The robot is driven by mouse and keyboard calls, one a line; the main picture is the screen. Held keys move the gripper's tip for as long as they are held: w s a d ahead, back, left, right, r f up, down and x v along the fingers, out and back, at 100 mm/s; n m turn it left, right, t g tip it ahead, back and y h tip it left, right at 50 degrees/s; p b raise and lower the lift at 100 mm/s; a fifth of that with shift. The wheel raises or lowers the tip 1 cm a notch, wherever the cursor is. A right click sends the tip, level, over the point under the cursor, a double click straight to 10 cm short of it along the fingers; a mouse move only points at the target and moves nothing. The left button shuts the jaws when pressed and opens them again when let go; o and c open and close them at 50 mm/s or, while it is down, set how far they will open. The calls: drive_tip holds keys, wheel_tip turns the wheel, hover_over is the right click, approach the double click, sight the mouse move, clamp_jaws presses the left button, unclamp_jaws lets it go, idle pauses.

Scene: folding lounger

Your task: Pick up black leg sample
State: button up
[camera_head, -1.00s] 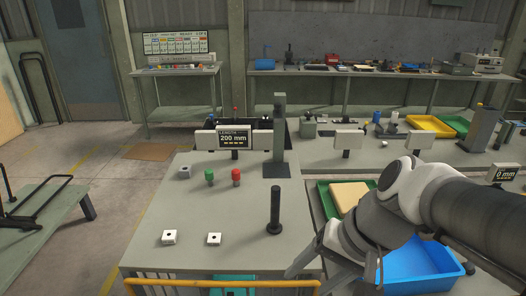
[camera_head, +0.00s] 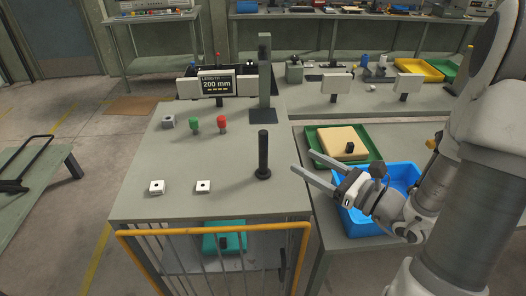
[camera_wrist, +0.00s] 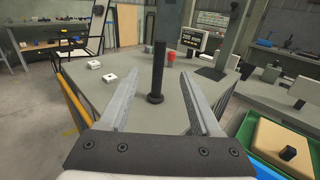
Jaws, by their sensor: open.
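The black leg sample (camera_head: 263,155) is a dark upright cylinder on a wider round foot. It stands near the right edge of the grey table (camera_head: 150,205). It also shows in the wrist view (camera_wrist: 158,70), upright and seen between the fingers. My gripper (camera_head: 302,162) is open and empty, with its fingers pointing left toward the leg, just beyond the table's right edge. In the wrist view my gripper (camera_wrist: 160,88) has its two fingers spread on either side of the leg's line, and it appears short of the leg, not touching it.
A tall grey gauge post (camera_head: 265,75) and a "200 mm" display (camera_head: 217,83) stand behind the leg. Green (camera_head: 194,125) and red (camera_head: 222,124) pegs and white blocks (camera_head: 157,187) sit to the left. A yellow rail (camera_head: 215,230) runs along the front. A blue bin (camera_head: 355,222) lies below my gripper.

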sight(263, 155)
drive_tip(key=p+x, duration=0.1)
drive_tip(key=x, duration=1.6)
drive_tip(key=shift+a, duration=0.1)
drive_tip(key=shift+c, duration=0.3)
clamp_jaws()
idle(0.5)
